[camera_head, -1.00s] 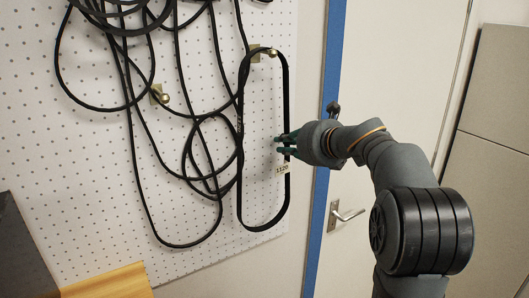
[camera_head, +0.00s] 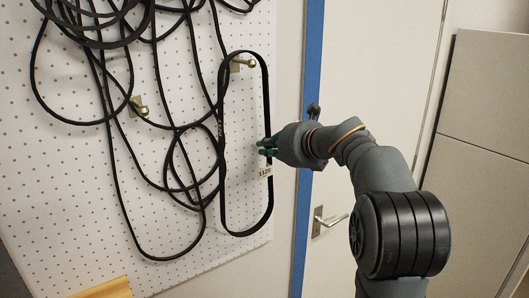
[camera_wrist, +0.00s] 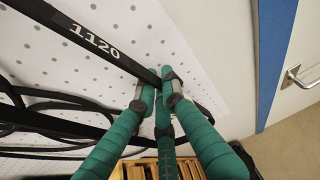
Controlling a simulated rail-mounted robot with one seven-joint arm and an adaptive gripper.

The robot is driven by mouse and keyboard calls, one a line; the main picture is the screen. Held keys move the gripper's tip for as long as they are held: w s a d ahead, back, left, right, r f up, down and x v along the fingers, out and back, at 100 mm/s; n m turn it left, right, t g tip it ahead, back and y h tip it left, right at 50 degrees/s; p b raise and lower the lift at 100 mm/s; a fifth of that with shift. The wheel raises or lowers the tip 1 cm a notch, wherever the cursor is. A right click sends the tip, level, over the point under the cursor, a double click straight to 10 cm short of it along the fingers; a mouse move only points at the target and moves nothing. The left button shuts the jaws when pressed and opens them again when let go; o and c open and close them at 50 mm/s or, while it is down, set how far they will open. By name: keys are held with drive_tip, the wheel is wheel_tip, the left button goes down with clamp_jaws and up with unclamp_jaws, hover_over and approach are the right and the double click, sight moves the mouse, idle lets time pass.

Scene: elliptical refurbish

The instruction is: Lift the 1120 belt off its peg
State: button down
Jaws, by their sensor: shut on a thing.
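The 1120 belt (camera_head: 268,112) is a long black loop in front of the white pegboard, with a pale 1120 tag on its right strand. Its top arc shows slightly above its brass peg (camera_head: 249,62); I cannot tell whether the two touch. My gripper (camera_head: 266,146) is shut on the right strand, just above the tag. In the wrist view the green fingers of my gripper (camera_wrist: 158,86) close around the belt (camera_wrist: 62,23), below the white 1120 print.
Other black belts (camera_head: 160,258) hang tangled to the left, partly from a second brass peg (camera_head: 137,106). A door handle (camera_head: 330,219) is at the right. A wooden edge (camera_head: 105,290) lies below.

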sight(270, 135)
drive_tip(key=r, duration=0.3)
drive_tip(key=shift+s+d, duration=0.1)
drive_tip(key=shift+d, duration=0.25)
drive_tip(key=s+d+r, duration=0.6)
drive_tip(key=d, duration=0.3)
drive_tip(key=shift+d+r+b, duration=0.2)
drive_tip(key=shift+r+b, duration=0.05)
drive_tip(key=shift+b, duration=0.2)
drive_tip(key=shift+a, duration=0.1)
